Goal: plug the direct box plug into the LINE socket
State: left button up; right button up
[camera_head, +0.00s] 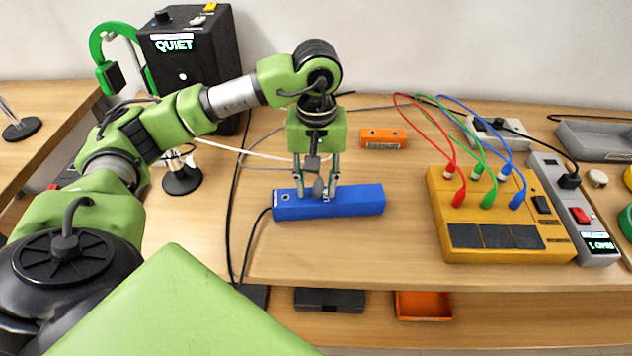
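My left gripper (316,190) points straight down over the middle of a blue box (358,201). Its two fingers are spread apart, close to the box top. A small grey piece (317,187) shows between the fingers; I cannot tell if it is a plug or whether a finger touches it. The blue box has a round hole near its left end, a small pale label partly hidden by a finger, and a black cable (252,230) at its left end. I cannot read a LINE label or tell which plug is the direct box's. My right gripper is not in view.
An orange box (383,138) lies behind the blue box. At right are a yellow box (495,236) with red, green and blue leads, and a grey strip (560,200) with a black plug (569,181). A black speaker-like box (190,55) reading QUIET stands back left.

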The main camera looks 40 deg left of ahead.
pick_arm(q)
jog(key=shift+r, duration=4)
